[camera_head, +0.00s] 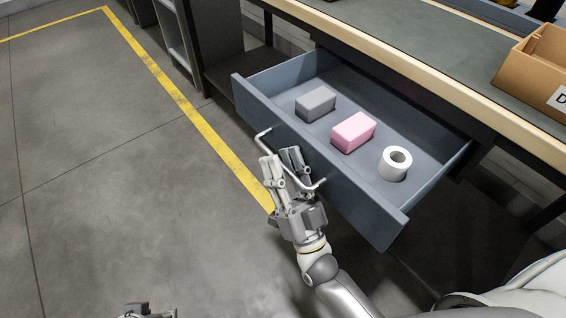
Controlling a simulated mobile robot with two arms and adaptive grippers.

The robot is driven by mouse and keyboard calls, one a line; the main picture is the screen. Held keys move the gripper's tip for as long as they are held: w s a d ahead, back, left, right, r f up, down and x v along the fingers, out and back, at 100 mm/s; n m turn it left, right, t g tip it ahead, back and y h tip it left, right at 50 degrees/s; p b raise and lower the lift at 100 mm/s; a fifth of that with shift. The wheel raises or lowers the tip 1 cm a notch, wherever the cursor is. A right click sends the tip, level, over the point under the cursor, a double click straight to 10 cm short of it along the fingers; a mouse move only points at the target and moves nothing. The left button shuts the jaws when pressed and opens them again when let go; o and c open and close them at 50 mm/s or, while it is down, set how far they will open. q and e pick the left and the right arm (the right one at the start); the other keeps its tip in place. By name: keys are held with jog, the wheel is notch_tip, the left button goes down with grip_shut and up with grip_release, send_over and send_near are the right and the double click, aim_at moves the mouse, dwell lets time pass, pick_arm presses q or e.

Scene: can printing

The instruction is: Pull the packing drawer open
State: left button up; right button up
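The packing drawer (330,170) is a blue-grey tray pulled well out from under the workbench. Its inside is exposed. A thin light bar handle (264,140) runs along its front face. My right gripper (281,160) is at the middle of this handle. Its fingers are close together on either side of the bar and look shut on it, hiding part of it. My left gripper (146,311) only just shows at the bottom edge, away from the drawer; its fingers are mostly cut off.
The drawer holds a grey block (315,103), a pink block (353,131) and a white ring-shaped roll (395,163). A cardboard box (540,65) stands on the workbench (420,50) above. The floor left of the drawer is clear, with a yellow line (165,85).

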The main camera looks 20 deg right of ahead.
jog(key=v, duration=1.2)
jog(key=shift+s, duration=0.1)
